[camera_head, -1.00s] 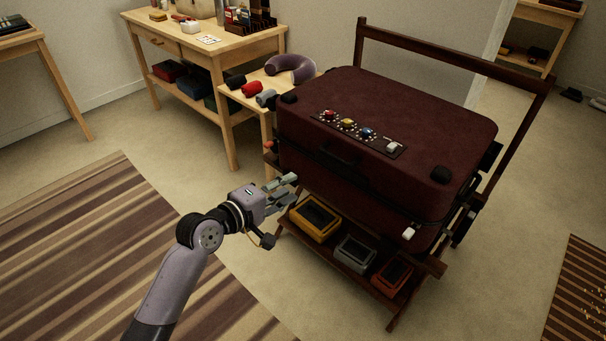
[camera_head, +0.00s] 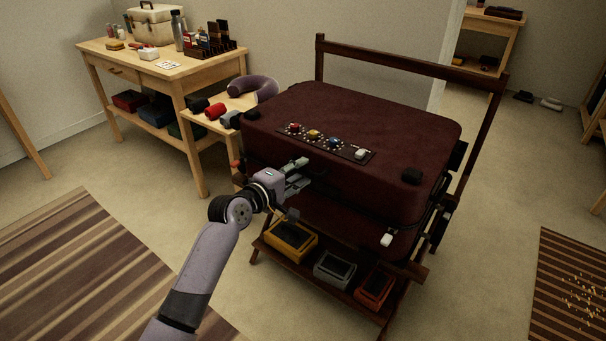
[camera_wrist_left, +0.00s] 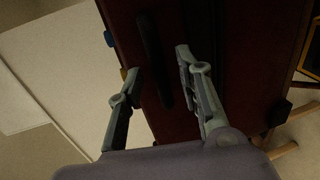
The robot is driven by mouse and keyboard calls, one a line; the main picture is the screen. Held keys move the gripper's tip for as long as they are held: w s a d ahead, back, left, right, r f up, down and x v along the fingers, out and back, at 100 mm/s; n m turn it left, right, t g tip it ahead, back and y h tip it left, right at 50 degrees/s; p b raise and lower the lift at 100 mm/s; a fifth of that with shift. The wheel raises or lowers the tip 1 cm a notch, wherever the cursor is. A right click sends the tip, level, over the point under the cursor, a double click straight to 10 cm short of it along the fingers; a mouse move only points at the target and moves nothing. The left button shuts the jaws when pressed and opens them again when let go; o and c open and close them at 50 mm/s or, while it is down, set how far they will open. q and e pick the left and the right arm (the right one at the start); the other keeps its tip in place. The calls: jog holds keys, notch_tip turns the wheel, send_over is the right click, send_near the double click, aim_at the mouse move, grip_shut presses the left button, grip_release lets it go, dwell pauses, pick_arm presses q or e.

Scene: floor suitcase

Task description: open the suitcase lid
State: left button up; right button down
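The dark red suitcase (camera_head: 350,120) lies flat on a wooden rack with its lid shut. In the head view my left gripper (camera_head: 303,174) is at the suitcase's front side, near the middle. In the left wrist view its two fingers (camera_wrist_left: 158,63) are spread apart, with a dark bar-shaped handle (camera_wrist_left: 150,45) of the suitcase lying ahead between them. I cannot tell whether a finger touches it. In the head view the gripper hides part of the handle area. A white latch-like piece (camera_head: 386,240) shows at the front right. My right gripper is not in view.
A panel (camera_head: 325,144) with coloured knobs and a white switch lies on the lid. The rack's lower shelf holds a yellow bin (camera_head: 291,240), a grey bin (camera_head: 334,269) and an orange bin (camera_head: 374,288). The rack's raised rail (camera_head: 410,65) stands behind. A wooden table (camera_head: 165,72) is at back left.

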pick_arm(q)
jog(key=shift+x, duration=1.05)
jog(key=shift+c, duration=0.5)
grip_shut()
